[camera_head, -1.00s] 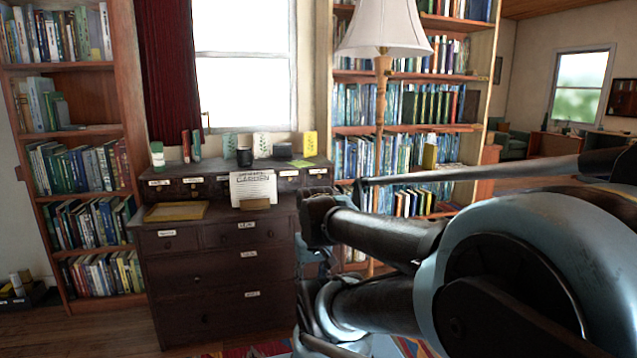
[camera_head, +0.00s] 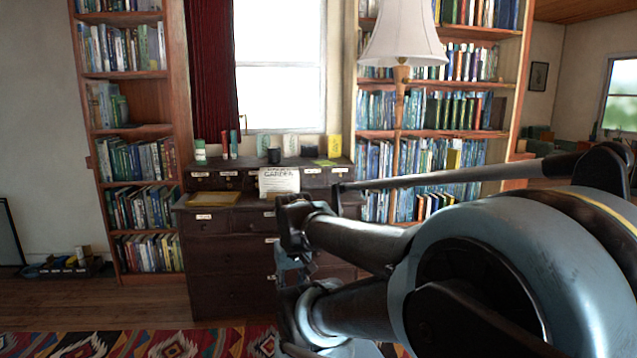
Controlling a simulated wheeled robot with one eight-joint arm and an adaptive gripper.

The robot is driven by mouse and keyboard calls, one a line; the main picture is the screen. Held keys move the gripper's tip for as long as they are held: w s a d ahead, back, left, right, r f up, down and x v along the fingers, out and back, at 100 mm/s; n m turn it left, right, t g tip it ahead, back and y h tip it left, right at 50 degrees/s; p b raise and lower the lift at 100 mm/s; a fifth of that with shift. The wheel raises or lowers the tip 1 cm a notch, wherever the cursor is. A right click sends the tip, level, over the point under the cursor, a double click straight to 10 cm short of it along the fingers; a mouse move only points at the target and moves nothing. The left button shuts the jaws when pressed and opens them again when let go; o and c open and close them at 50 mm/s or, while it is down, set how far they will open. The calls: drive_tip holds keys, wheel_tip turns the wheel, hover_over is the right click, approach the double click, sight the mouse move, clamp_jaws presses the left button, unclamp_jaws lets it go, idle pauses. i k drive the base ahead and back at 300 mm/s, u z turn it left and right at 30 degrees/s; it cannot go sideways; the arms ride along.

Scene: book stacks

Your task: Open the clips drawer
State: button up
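A dark wooden chest of drawers (camera_head: 228,262) stands against the wall under the window, left of my arm. Its upper tier has a row of small drawers (camera_head: 229,181) with white labels, and larger labelled drawers lie below. The drawers I can see look shut. The labels are too small to read, so I cannot tell which drawer is the clips drawer. My arm covers the chest's right part. The end of my arm, with my gripper (camera_head: 290,268), hangs in front of the chest, apparently well short of it. Its fingers are not clear, and I see nothing held.
A floor lamp (camera_head: 402,40) stands at right. A patterned rug (camera_head: 150,344) and bare floor lie in front.

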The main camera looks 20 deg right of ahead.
sight(334, 174)
drive_tip(key=u, duration=0.35)
drive_tip(key=k, duration=0.85)
drive_tip(key=u, duration=0.25)
drive_tip(key=i, duration=1)
drive_tip(key=z, duration=0.9)
drive_tip(key=i, duration=1.3)
drive_tip(key=z, duration=0.7)
